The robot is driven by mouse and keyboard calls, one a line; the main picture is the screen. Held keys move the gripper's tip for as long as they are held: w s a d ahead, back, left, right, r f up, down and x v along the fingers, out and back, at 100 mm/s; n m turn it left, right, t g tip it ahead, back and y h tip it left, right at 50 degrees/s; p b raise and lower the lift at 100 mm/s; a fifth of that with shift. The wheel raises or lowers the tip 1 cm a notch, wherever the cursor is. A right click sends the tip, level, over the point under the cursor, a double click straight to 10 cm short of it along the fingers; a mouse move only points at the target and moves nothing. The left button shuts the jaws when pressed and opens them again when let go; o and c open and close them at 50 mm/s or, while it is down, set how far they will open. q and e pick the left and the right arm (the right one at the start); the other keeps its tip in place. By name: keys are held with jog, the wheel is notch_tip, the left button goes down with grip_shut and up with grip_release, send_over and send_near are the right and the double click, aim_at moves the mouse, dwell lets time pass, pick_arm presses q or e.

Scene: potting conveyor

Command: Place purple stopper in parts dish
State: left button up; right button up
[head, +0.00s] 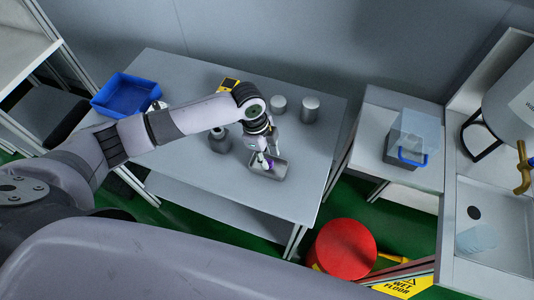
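The parts dish (280,173) is a small grey metal tray near the front right of the grey table. My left gripper (268,158) points down over the dish, its fingertips at or just inside the rim. A small purple patch, the purple stopper (271,162), shows at the fingertips, over or in the dish. It is mostly hidden by the fingers, and I cannot tell whether they grip it or whether it touches the dish floor. My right gripper is out of view.
A dark grey bottle (220,141) stands left of the dish. Two grey metal cylinders (310,109) and a yellow device (229,86) stand behind it. A blue bin (126,94) is at the table's back left. A red round-topped object (345,250) stands beyond the right edge.

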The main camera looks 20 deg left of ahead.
pick_arm(q)
jog(key=shift+r, duration=0.1)
jog(key=b+v, duration=0.2)
jog(key=v, duration=1)
jog(key=shift+r, duration=0.1)
